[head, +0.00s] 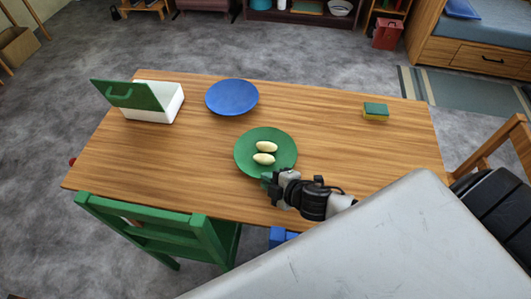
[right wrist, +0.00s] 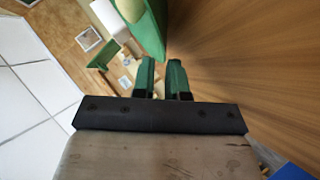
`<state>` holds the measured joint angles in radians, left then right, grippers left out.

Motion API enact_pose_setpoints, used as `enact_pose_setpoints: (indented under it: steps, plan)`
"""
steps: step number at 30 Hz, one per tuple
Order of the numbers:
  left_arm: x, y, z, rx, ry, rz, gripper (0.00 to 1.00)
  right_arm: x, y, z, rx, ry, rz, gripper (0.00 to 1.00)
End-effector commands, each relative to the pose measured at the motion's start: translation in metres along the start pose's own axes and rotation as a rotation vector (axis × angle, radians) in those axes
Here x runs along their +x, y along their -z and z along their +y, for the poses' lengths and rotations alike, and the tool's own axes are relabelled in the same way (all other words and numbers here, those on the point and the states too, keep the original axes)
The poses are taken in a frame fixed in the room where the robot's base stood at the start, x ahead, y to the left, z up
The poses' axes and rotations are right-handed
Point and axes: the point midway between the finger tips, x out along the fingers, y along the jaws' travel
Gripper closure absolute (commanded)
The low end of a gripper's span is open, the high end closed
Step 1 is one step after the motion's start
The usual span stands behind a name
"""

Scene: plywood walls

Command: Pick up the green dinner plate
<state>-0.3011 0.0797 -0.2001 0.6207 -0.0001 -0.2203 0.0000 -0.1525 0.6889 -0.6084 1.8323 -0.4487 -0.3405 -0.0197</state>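The green dinner plate (head: 277,143) lies on the wooden table near its front middle, with two pale egg-shaped items (head: 265,152) on it. My right gripper (head: 268,180) is at the plate's near rim, in the lower right part of it. In the right wrist view, the gripper's two green fingers (right wrist: 163,78) stand apart with a narrow gap between them. The plate's green edge (right wrist: 152,38) shows just beyond the fingertips; I cannot tell whether they touch it. My left gripper is not in view.
A blue plate (head: 232,97) lies behind the green one. A white box (head: 157,104) with an open green lid stands at the back left. A yellow and green sponge (head: 375,112) lies at the right. A green chair (head: 155,228) stands at the front edge.

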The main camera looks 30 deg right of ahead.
Motion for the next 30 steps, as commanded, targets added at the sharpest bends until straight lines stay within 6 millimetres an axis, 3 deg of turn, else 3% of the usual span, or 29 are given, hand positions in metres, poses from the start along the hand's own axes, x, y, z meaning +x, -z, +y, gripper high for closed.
enact_pose_setpoints:
  steps: [4, 9, 15, 19, 30]
  plan:
    - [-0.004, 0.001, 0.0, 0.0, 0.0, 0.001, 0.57, 0.022, 0.001, 0.002, 0.0, -0.002, -0.001, 0.87]
    - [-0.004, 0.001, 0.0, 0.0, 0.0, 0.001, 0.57, 0.034, 0.0, 0.001, 0.0, 0.0, -0.001, 0.87]
    - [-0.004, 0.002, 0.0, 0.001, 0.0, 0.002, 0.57, 0.035, 0.0, 0.0, 0.0, 0.0, -0.001, 0.87]
    - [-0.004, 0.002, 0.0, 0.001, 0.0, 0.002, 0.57, 0.034, 0.0, 0.001, 0.0, 0.0, -0.001, 1.0]
    - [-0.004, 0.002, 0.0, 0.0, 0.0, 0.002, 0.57, 0.034, 0.001, 0.002, -0.001, -0.001, 0.0, 1.0]
